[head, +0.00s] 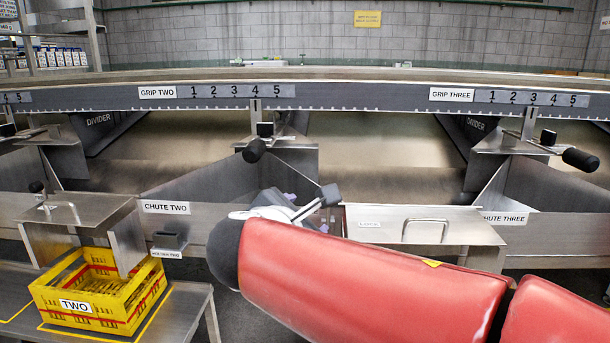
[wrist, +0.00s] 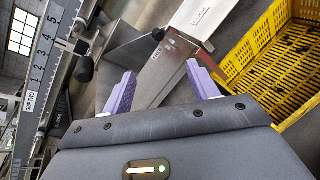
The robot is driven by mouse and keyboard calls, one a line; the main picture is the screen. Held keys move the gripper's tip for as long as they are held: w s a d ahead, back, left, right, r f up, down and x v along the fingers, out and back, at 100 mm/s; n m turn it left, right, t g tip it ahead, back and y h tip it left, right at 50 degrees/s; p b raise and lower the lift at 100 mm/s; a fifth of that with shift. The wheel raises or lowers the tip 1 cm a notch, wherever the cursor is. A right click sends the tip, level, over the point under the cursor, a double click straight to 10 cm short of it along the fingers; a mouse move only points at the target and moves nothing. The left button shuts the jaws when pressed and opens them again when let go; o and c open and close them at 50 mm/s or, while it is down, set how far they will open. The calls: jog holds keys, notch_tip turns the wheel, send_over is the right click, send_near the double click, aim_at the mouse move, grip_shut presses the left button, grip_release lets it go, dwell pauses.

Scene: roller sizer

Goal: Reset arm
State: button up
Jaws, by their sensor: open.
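My gripper (wrist: 162,88) is open in the wrist view. Its two purple fingers are spread apart, with nothing held between them. Beyond the fingers are bare metal panels. In the head view my gripper (head: 285,197) is small and partly hidden behind my own wrist, in front of the chute two panel (head: 195,209). My red arm stretches across the lower right of the head view and hides part of what is behind it.
A yellow crate (head: 63,298) labelled TWO stands on a metal stand at lower left; a yellow crate (wrist: 232,65) fills the wrist view's right side. A handled metal cover (head: 455,232) lies behind my arm. The grip two rail (head: 330,98) runs across the back.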

jog(key=s+d+f+m+g+p, duration=0.1)
jog(key=s+d+f+m+g, duration=0.3)
jog(key=d+m, duration=0.35)
jog(key=s+d+f+m+g+p, duration=0.1)
jog(key=s+d+f+m+g, duration=0.1)
jog(key=s+d+f+m, duration=0.35)
jog(key=s+d+f+m+g+y+p, duration=0.1)
jog(key=s+f+m+y, duration=0.1)
jog(key=s+m, duration=0.3)
jog(key=s+d+f+m+g+y, duration=0.1)
jog(key=s+f+m+y, duration=0.1)
jog(key=s+m, duration=0.3)
jog(key=shift+s+d+f+m+p, duration=0.15)
jog(key=shift+s+d+m+p, duration=0.2)
jog(key=shift+m, duration=0.85)
jog(key=shift+w, duration=0.1)
